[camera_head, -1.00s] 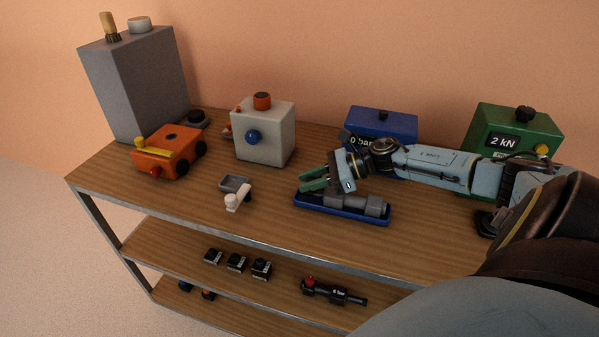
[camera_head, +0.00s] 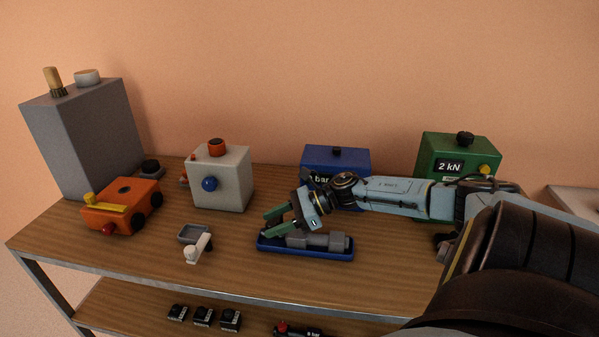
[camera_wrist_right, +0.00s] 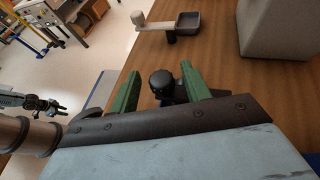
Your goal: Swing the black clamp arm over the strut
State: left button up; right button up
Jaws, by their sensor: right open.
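In the head view a grey cylindrical strut (camera_head: 327,241) lies in a long blue tray (camera_head: 305,254) on the wooden bench. My right gripper (camera_head: 269,222), with green fingers, is open above the tray's left end. In the right wrist view a black part with a round head (camera_wrist_right: 161,82) shows between the open right fingers (camera_wrist_right: 160,72), with a visible gap on each side. It may be the clamp arm's end; the rest is hidden by the gripper. The strut is partly hidden in the head view.
A white lever with a grey dish (camera_head: 193,234) stands left of the tray. An orange box (camera_head: 122,206), a whitish box (camera_head: 221,181), a blue gauge box (camera_head: 336,161) and a green box (camera_head: 457,151) stand behind or beside. The bench front is mostly clear.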

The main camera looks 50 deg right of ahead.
jog(key=p+v, duration=0.2)
jog(key=v, duration=1)
jog(key=shift+d+p, duration=0.2)
jog(key=shift+p, duration=0.15)
jog(key=shift+r, duration=0.2)
